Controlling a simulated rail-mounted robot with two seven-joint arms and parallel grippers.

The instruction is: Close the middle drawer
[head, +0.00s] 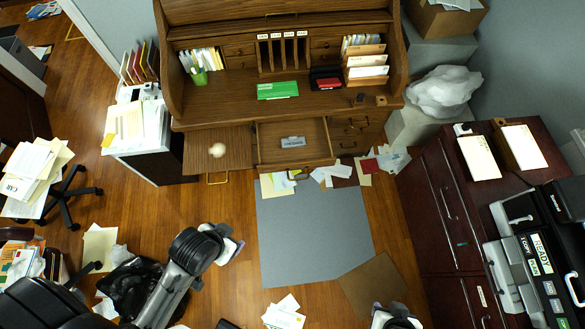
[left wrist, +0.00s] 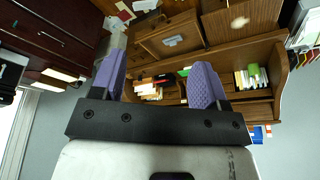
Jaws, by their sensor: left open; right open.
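The middle drawer (head: 316,157) of the wooden roll-top desk is pulled out, with a small labelled grey item (head: 292,142) inside. The drawer also shows in the left wrist view (left wrist: 184,46), beyond the fingers. My left gripper (head: 232,248) is over the floor, below and left of the drawer in the head view, apart from it. In the left wrist view its two purple fingers (left wrist: 155,85) are spread with nothing between them. My right gripper (head: 397,314) is at the bottom edge of the head view, partly cut off, open and far from the drawer.
Left of the drawer, a wooden surface (head: 217,155) with a pale round object sticks out. Papers lie at the front of the drawer and on the grey mat (head: 310,235). A dark red cabinet (head: 440,215) stands right, a black bag (head: 132,285) lower left. The mat is mostly clear.

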